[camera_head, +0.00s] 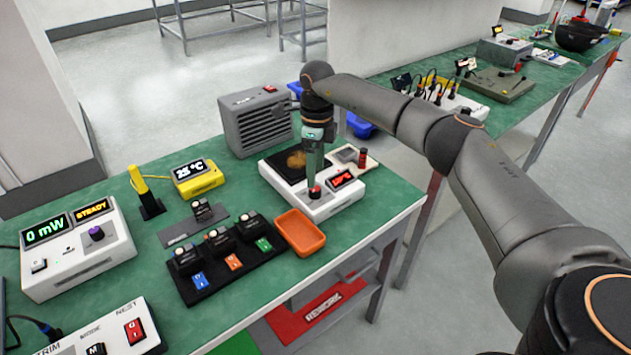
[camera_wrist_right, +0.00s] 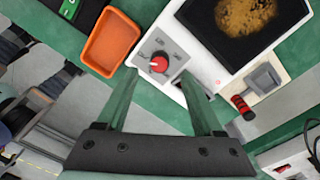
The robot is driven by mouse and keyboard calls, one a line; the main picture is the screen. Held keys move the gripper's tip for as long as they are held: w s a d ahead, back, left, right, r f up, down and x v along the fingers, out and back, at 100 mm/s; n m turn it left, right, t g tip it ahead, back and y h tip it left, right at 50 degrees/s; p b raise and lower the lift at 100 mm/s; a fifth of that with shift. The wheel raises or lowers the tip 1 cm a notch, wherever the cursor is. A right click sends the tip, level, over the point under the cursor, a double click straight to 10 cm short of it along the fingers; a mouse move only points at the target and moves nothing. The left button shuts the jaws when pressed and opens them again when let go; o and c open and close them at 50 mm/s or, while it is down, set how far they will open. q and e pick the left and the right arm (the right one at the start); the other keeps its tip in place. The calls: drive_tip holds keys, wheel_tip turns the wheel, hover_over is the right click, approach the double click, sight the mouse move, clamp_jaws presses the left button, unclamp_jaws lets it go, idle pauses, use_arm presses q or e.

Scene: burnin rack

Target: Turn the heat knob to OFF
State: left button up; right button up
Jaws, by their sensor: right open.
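The heat knob (camera_head: 314,193) is a small red knob on the front of the white hotplate (camera_head: 335,204). In the wrist view the red knob (camera_wrist_right: 160,62) sits on a grey dial plate, with a light pointer mark on it. My right gripper (camera_head: 315,180) points down over the knob. In the wrist view its two green fingers (camera_wrist_right: 158,80) are open and apart, with the knob in line with the gap between their tips. Whether the fingers reach down around the knob, I cannot tell. The hotplate's small display (camera_head: 342,179) glows red. My left gripper is not in view.
An orange tray (camera_head: 299,234) stands close to the left of the hotplate. A small metal block with a red-and-black handle (camera_wrist_right: 243,106) lies at the hotplate's right side. A grey fan box (camera_head: 257,124) stands behind. A black board with several modules (camera_head: 231,266) lies further left.

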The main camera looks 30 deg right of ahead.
wheel_tip(320, 180, up, 8)
drive_tip(key=shift+d+f, duration=0.15)
drive_tip(key=shift+w, duration=0.1)
idle(0.5)
